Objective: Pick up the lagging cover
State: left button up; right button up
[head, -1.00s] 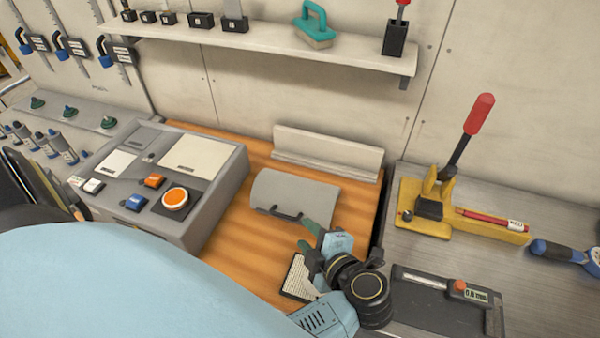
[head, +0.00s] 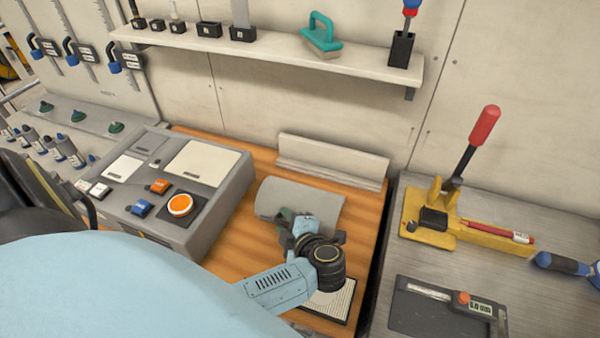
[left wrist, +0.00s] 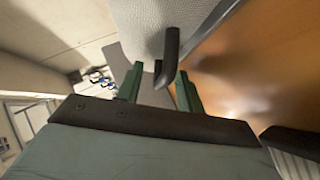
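The lagging cover (head: 305,200) is a grey, curved half-shell lying on the wooden bench top, with a dark bar handle on its near side. In the head view my left gripper (head: 284,224) is at that near side and hides the handle. In the left wrist view the cover's grey surface (left wrist: 145,15) is ahead, and its black handle (left wrist: 169,55) reaches down between the two green fingers. My left gripper (left wrist: 160,86) is open there, with a gap beside the handle, which lies nearer the right finger. My right gripper is not in view.
A grey control box (head: 165,185) stands left of the cover. A pale angled ledge (head: 330,165) lies behind it. A white ribbed pad (head: 330,300) is in front, under my arm. A yellow tool with a red lever (head: 430,220) and a dark gauge plate (head: 445,310) are right.

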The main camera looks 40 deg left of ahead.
pick_arm(q)
jog(key=shift+a, duration=0.1)
grip_shut()
jog(key=shift+f, duration=0.1)
dwell(1.3)
